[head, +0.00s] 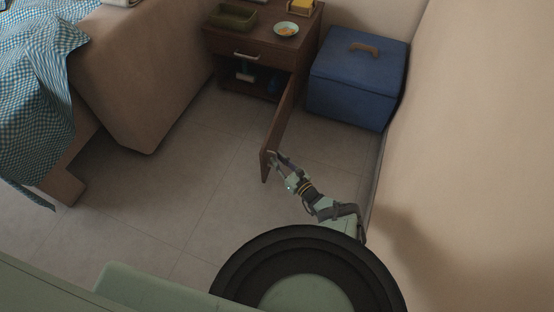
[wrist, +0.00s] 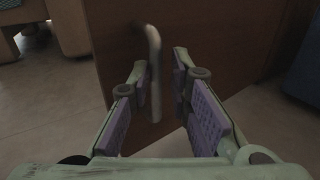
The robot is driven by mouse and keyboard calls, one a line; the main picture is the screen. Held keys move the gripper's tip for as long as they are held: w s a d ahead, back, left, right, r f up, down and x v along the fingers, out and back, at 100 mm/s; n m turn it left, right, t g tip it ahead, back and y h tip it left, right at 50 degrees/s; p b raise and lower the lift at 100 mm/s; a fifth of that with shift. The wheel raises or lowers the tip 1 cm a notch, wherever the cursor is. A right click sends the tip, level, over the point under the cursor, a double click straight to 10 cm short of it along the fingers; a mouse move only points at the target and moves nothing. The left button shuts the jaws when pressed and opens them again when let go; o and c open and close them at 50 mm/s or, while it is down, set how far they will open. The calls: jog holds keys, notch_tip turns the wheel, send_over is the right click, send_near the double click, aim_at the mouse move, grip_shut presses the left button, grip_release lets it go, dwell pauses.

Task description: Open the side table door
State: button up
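The brown side table (head: 262,48) stands against the far wall with its door (head: 277,128) swung wide open toward me. The lower compartment (head: 248,77) is exposed. In the wrist view the door (wrist: 220,40) fills the middle, with its pale curved handle (wrist: 154,70) upright. My gripper (head: 274,157) is at the door's free edge. In the wrist view, my gripper's purple-padded fingers (wrist: 167,85) stand apart on both sides of the handle. The handle is close to the left finger, with a gap to the right one; whether it touches is unclear.
A blue box (head: 350,85) with a brown handle stands right of the table, near the right wall. A bed or sofa with a checked cloth (head: 40,90) is at left. Bottles sit inside the compartment. The tiled floor (head: 190,175) between is clear.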

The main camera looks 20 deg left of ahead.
jog(key=v, duration=0.6)
jog(key=shift+s, duration=0.25)
jog(key=shift+d, duration=0.1)
